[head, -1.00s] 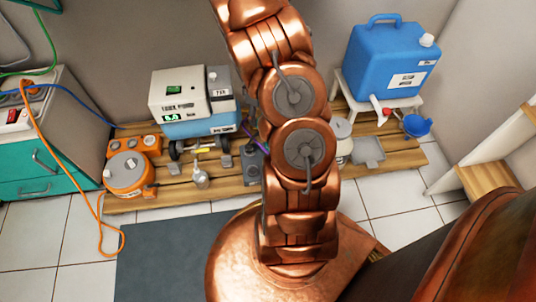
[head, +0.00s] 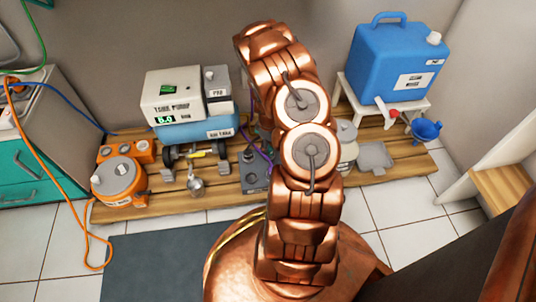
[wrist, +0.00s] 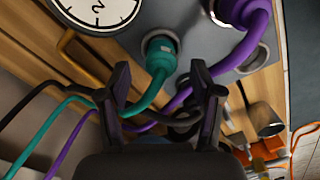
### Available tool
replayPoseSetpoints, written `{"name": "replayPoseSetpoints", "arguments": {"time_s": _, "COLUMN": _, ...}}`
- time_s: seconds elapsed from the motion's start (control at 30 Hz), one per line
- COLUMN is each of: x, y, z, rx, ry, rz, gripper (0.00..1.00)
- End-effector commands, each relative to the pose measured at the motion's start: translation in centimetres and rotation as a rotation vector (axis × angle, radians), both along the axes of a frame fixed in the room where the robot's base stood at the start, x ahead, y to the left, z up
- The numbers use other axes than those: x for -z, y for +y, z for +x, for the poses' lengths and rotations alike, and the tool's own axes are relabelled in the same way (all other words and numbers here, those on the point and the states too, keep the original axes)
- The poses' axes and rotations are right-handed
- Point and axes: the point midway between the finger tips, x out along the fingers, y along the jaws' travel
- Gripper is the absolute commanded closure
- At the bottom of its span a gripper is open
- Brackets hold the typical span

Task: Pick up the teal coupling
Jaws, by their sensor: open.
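In the wrist view the teal coupling (wrist: 160,52) sits in a round socket on a grey panel (wrist: 185,75), upper middle. Its teal hose (wrist: 154,92) curves down and left. My gripper (wrist: 159,68) is open, one dark finger on each side of the hose, just below the coupling in the picture. I cannot tell whether the fingers touch it. A purple coupling (wrist: 232,12) with a thick purple hose (wrist: 248,38) sits at the upper right on the same panel. In the head view my arm hides the gripper and the teal coupling.
A white gauge (wrist: 97,10) is at the wrist view's upper left. Teal, purple and dark hoses run behind my fingers. In the head view a pump unit (head: 188,97), an orange canister (head: 118,180) and a grey block (head: 255,172) stand on the wooden pallet (head: 222,203); a blue jug (head: 395,62) is right.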

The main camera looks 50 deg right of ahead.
Motion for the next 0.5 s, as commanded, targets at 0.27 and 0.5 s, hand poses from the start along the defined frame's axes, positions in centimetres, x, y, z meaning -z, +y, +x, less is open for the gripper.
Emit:
{"name": "replayPoseSetpoints", "arguments": {"time_s": 0.27, "x": 3.2, "y": 0.1, "z": -0.1, "rx": -0.001, "ry": 0.001, "rz": 0.000, "gripper": 0.35}}
{"name": "replayPoseSetpoints", "arguments": {"time_s": 0.5, "x": 3.2, "y": 0.1, "z": 0.0, "rx": -0.001, "ry": 0.000, "rz": -0.001, "gripper": 0.35}}
